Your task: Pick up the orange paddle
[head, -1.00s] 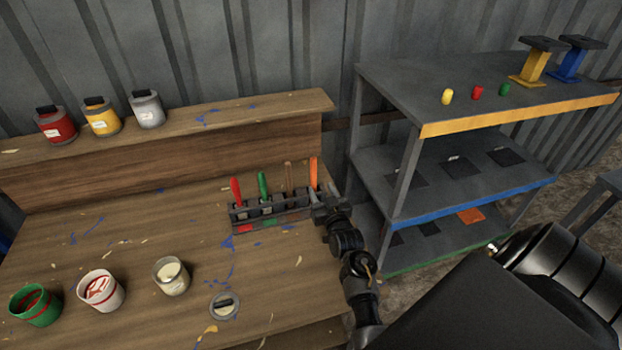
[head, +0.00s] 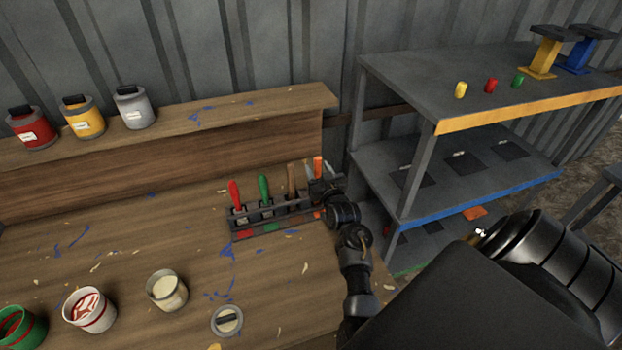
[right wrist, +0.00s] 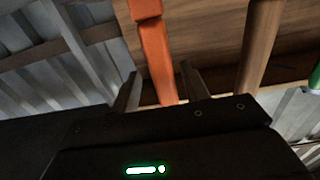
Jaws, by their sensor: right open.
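The orange paddle (head: 318,167) stands upright at the right end of a dark rack (head: 270,219) on the wooden bench. My right gripper (head: 308,186) is at that end of the rack, and it partly hides the paddle's lower part in the head view. In the right wrist view the orange paddle (right wrist: 156,55) rises between the two fingers of my right gripper (right wrist: 160,88). The fingers are open, and I cannot tell whether either touches the paddle. My left gripper is not in view.
The rack also holds a brown paddle (head: 292,180), a green paddle (head: 264,188) and a red paddle (head: 235,195). Open paint cans, including a cream one (head: 167,290), stand at the bench front. A grey shelf unit (head: 430,85) stands to the right.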

